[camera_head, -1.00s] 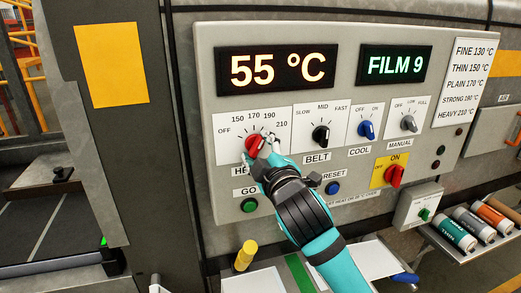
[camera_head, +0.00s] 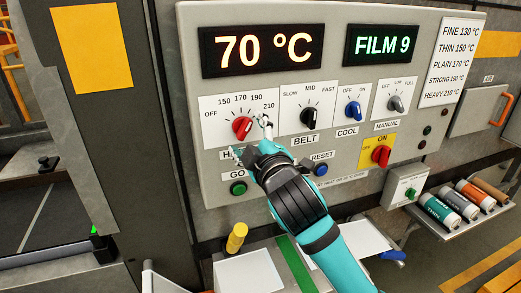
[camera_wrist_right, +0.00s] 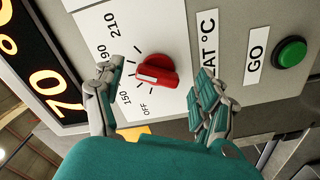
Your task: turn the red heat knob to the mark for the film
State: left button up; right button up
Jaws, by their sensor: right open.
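The red heat knob (camera_head: 242,127) sits on the panel's left white scale plate, marked OFF, 150, 170, 190 and 210. It also shows in the right wrist view (camera_wrist_right: 158,72), where its white pointer line faces the middle ticks, above 150 and below 190. The 170 label is hidden there behind a finger, so I cannot tell the exact tick. My right gripper (camera_head: 250,140) is open, its fingers on either side of the knob and apart from it. The display (camera_head: 263,49) reads 70 °C, the other display (camera_head: 382,44) FILM 9. My left gripper is not in view.
A film chart (camera_head: 452,58) lists FINE 130 to HEAVY 210 °C. Right of the heat knob are the black belt knob (camera_head: 310,117), blue cool knob (camera_head: 352,110) and grey manual knob (camera_head: 396,103). The green GO button (camera_head: 238,188) lies just below. Film rolls (camera_head: 440,209) lie at right.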

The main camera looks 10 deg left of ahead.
jog(key=v, duration=1)
jog(key=shift+s+d, duration=0.15)
